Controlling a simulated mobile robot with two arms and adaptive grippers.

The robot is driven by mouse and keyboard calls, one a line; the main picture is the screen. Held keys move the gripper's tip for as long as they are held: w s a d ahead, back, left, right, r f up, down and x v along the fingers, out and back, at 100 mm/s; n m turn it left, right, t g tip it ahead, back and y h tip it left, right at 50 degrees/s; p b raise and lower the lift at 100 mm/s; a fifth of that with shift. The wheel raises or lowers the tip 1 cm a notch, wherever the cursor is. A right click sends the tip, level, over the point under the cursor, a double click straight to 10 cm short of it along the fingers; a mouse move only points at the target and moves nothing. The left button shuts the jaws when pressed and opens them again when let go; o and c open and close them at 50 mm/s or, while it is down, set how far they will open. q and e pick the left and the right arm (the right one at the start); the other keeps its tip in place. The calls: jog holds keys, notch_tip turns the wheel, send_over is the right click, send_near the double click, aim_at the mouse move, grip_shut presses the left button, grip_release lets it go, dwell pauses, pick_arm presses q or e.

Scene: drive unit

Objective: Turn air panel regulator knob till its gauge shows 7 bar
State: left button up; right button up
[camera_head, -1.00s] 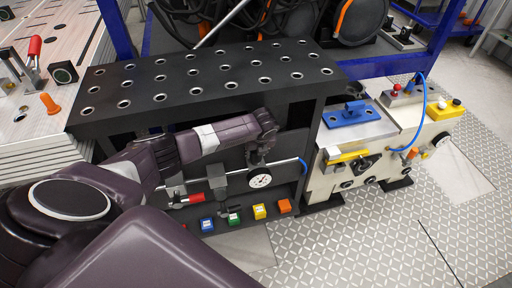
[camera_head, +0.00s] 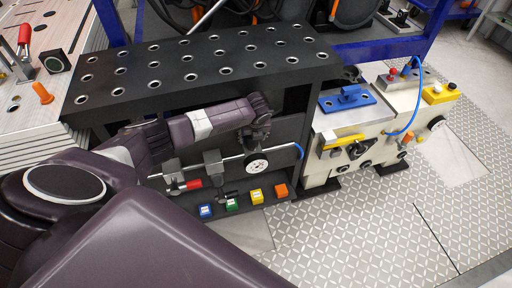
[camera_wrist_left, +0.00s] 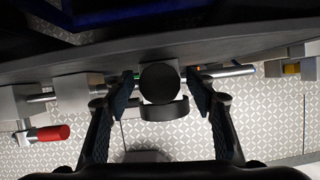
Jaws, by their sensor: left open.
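The air panel is under the black perforated table, with a silver pipe and a white-faced gauge (camera_head: 256,163). Its needle is too small to read. My left gripper (camera_head: 254,143) is at the panel just above the gauge and hides the regulator there. In the left wrist view the round black regulator knob (camera_wrist_left: 159,82) lies between the two spread fingers of my left gripper (camera_wrist_left: 161,86). The fingers are open, with a gap showing on each side of the knob. A dark curved rim below the knob seems to be the gauge's edge. My right gripper is not in view.
A red-handled valve (camera_head: 192,185) sits left on the pipe. Blue, green, yellow and orange buttons (camera_head: 255,195) line the panel's lower ledge. The black table (camera_head: 200,70) overhangs my arm. A cream machine (camera_head: 340,150) stands right; patterned floor beyond is open.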

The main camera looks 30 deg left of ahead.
pick_arm(q)
jog(key=v, duration=0.4)
jog(key=shift+r, duration=0.15)
jog(key=s+d, duration=0.8)
jog(key=shift+s+d, duration=0.2)
jog(key=shift+s, duration=0.15)
notch_tip(320, 180, down, 17)
jog(key=s+d+n+h, duration=0.2)
jog(key=n, duration=0.7)
jog(key=s+f+n, duration=0.6)
jog(key=s+f, duration=0.2)
jog(key=f, duration=0.2)
jog(key=s+d+f+n, duration=0.1)
jog(key=s+f+n, duration=0.2)
jog(key=s, duration=0.8)
jog(key=s+d+f+n+g, duration=0.1)
jog(key=s+f+n, duration=0.2)
jog(key=s+f, duration=0.3)
jog(key=s+d+f+n+g+h, duration=0.1)
jog(key=s+f+n, duration=0.2)
jog(key=s, duration=1.3)
jog(key=shift+d+f+n, duration=0.4)
jog(key=shift+f, duration=0.3)
